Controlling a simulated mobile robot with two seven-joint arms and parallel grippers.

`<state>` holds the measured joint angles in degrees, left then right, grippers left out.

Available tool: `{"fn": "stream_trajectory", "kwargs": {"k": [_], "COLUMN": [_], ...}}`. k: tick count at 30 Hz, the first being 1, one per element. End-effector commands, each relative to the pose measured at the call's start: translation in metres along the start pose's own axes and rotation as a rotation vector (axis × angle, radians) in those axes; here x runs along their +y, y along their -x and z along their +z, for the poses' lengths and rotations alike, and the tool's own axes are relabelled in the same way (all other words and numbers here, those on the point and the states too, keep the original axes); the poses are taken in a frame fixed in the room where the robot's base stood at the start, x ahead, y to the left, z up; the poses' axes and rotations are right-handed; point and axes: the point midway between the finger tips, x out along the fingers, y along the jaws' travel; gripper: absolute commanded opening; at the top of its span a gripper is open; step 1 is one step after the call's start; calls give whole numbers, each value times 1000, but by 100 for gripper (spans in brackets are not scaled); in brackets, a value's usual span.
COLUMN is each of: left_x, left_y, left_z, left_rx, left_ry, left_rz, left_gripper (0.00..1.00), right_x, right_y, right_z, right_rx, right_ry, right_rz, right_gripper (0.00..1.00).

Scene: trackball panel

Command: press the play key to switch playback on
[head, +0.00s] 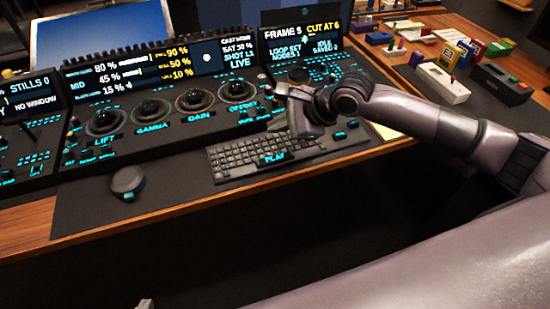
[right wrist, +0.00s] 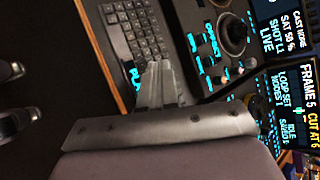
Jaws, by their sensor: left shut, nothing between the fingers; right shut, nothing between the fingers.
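The play key (head: 272,158) is on the front part of the black keyboard (head: 235,160), marked by a glowing cyan PLAY label. The label also shows in the right wrist view (right wrist: 136,77), close to the fingertips. My right gripper (head: 299,120) is shut and empty, over the right end of the keyboard, to the right of and beyond the label in the head view. Its closed fingers show in the right wrist view (right wrist: 158,72); I cannot tell their height above the keys. Only a grey tip of my left gripper (head: 145,303) shows at the bottom edge, shut and far from the keyboard.
Behind the keyboard are several trackballs (head: 152,109) with rings and glowing buttons. Display screens (head: 150,72) stand above them. A round dark knob (head: 128,181) sits on the desk mat to the left. Colourful small items (head: 455,60) lie on the wooden desk at right.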

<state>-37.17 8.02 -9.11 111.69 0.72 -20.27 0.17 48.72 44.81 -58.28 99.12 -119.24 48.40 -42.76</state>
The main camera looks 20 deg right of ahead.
Motion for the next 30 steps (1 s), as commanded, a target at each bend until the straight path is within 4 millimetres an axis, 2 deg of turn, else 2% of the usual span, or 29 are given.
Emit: {"fn": "stream_trajectory", "kwargs": {"k": [13,30], "left_x": [1,7], "left_y": [-24,-25], "left_z": [33,27], "left_rx": [-10,-4], "left_ry": [10,13], "left_rz": [4,19], "left_gripper": [0,0], "right_x": [34,37], "right_y": [-46,-50], "right_z": [-33,-36], "right_rx": [-1,0], "right_ry": [1,0], "right_rz": [0,1], "right_gripper": [0,0]}}
